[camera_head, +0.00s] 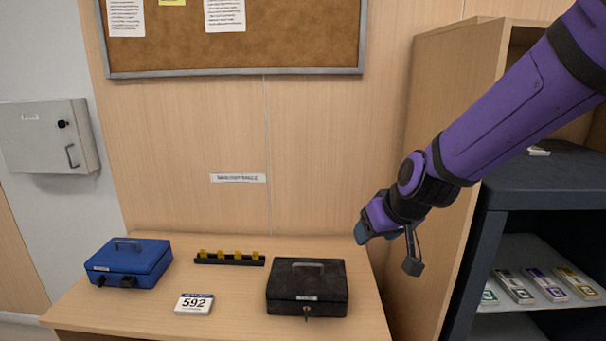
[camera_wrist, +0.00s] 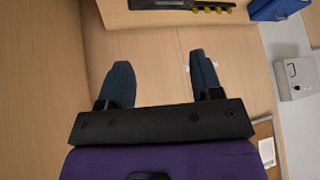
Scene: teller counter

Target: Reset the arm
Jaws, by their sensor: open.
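My purple arm reaches in from the upper right in the head view. My gripper (camera_head: 385,246) hangs in the air to the right of the black cash box, by the side of the wooden cabinet. In the wrist view my gripper (camera_wrist: 160,82) shows two blue fingers spread apart, with nothing between them. Beyond the fingers is pale wood panelling.
A dark shelf unit (camera_head: 540,185) stands right. A grey wall box (camera_head: 50,137) hangs left.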

